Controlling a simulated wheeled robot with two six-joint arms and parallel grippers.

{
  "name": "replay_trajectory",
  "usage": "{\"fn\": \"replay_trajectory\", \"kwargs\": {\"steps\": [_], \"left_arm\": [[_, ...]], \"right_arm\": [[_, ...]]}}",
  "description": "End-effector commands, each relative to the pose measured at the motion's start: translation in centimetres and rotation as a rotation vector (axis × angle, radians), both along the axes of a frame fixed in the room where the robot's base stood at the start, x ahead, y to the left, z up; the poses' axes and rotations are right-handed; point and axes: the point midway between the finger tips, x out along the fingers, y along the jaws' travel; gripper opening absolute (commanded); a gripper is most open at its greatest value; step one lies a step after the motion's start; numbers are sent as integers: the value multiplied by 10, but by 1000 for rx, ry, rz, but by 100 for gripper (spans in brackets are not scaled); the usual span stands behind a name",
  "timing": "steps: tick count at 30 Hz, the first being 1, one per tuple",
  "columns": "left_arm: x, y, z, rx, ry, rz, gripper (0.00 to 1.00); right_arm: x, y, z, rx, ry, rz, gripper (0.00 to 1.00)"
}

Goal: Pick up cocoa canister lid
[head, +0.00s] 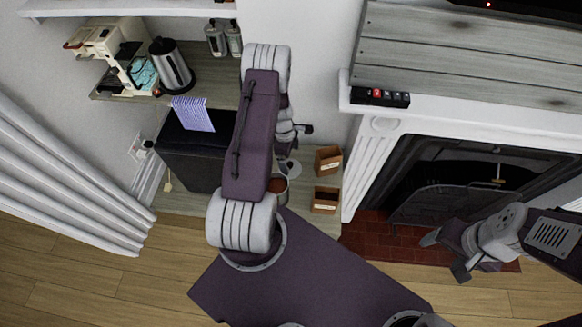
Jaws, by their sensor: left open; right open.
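A round grey lid with a small knob (291,168), which looks like the cocoa canister lid, lies on the low pale surface. Just below it in the picture stands an open canister (283,192) with brown contents, partly hidden by my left arm. My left gripper (294,141) is open and just above the lid in the picture, partly hidden by its own arm; I cannot tell its height over the lid. My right gripper (446,256) is open and empty in front of the fireplace, far from the lid.
Two small brown boxes (328,160) (325,201) stand right of the lid. The white fireplace surround (368,170) bounds the right.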

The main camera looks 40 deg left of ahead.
Motion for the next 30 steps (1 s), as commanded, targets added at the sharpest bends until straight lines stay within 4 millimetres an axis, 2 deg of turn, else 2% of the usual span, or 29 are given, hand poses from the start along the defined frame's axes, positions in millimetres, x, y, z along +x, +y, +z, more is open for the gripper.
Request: {"fn": "replay_trajectory", "kwargs": {"steps": [5, 13, 21, 22, 27, 28, 30], "left_arm": [[0, 0, -7, 1, -1, 0, 100], [0, 0, -51, 0, 1, -1, 100], [1, 0, -58, 0, -1, -2, 100], [1, 0, -58, 0, -1, -2, 97], [1, 0, -57, 0, -1, -2, 50], [1, 0, -57, 0, -1, -2, 45], [1, 0, -57, 0, -1, -2, 45]], "right_arm": [[0, 0, 1, 0, 0, 0, 67], [0, 0, 8, 0, 0, 0, 67], [0, 0, 8, 0, 0, 0, 67], [0, 0, 8, 0, 0, 0, 67], [0, 0, 8, 0, 0, 0, 67], [0, 0, 8, 0, 0, 0, 67], [0, 0, 8, 0, 0, 0, 67]]}}
